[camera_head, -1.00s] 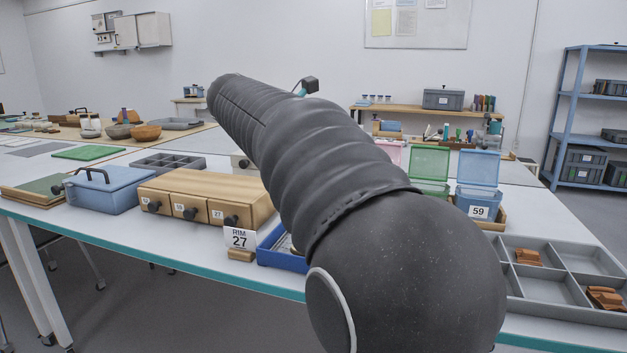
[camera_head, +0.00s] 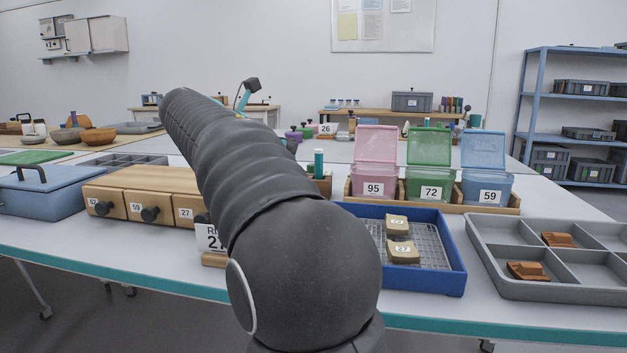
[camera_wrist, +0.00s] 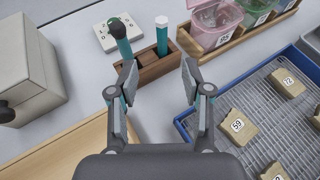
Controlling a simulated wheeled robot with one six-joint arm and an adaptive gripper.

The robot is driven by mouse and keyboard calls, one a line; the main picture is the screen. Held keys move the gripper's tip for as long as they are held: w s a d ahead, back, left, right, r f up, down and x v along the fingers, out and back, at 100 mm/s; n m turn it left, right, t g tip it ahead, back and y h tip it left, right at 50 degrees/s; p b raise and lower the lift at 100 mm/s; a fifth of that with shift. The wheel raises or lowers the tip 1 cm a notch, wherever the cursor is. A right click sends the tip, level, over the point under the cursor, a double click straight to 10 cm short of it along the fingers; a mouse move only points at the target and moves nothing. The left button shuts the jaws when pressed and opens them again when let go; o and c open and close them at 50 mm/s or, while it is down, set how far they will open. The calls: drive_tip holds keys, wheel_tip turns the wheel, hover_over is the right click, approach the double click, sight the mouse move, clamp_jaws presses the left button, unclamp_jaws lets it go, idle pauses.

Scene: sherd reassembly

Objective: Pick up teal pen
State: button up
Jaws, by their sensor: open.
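In the wrist view a small wooden holder (camera_wrist: 150,68) carries two upright teal items. One is a teal pen-like stick with a white top (camera_wrist: 162,38). The other is a teal-handled item with a dark rounded top (camera_wrist: 120,36). I cannot tell for sure which is the pen. My gripper (camera_wrist: 158,72) is open and empty, its fingertips apart on either side of the holder in the picture, touching neither item. In the head view a teal upright stick (camera_head: 318,162) shows just right of my arm; my arm hides the gripper and part of the holder.
A blue wire-mesh tray (camera_head: 443,283) with numbered sherds lies right of the holder. Lidded pink, green and blue boxes (camera_head: 428,185) stand behind it. A grey divided tray (camera_head: 590,290) is farther right. A wooden drawer unit (camera_head: 150,195) stands left.

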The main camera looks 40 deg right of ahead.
sight(316, 154)
drive_tip(key=b+x, duration=0.1)
drive_tip(key=x, duration=0.7)
drive_tip(key=shift+s, duration=0.1)
drive_tip(key=shift+r+b+x, duration=0.15)
drive_tip(key=shift+b+x, duration=0.25)
drive_tip(key=shift+x, duration=1)
drive_tip(key=shift+r+b+x, duration=0.15)
drive_tip(key=shift+b+x, duration=0.25)
drive_tip(key=shift+x, duration=0.95)
drive_tip(key=shift+d, duration=0.15)
clamp_jaws()
